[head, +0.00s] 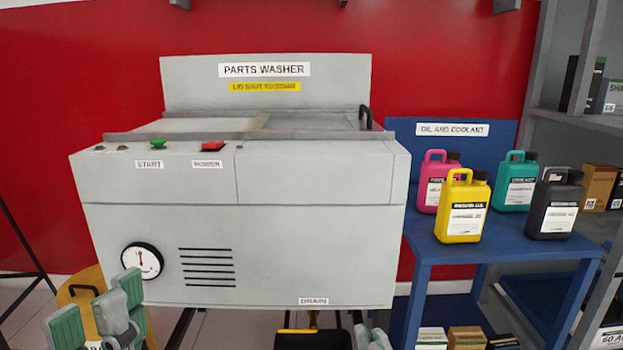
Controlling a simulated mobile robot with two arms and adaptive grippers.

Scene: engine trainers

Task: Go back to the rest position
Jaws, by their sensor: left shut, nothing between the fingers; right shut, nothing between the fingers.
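My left gripper (120,300) is at the bottom left, in front of the lower left of the grey parts washer (300,240). Its grey-green pads are shut with nothing held. My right gripper (372,340) just shows at the bottom edge, right of the middle, below the washer's front. It is shut and empty, and most of it is cut off by the frame.
The washer has a green button (157,145), a red switch (212,144), a gauge (142,261) and a black handle (366,116). A blue table (420,243) with several jugs stands right, beside grey shelving (580,120). A black container (312,340) is below the washer.

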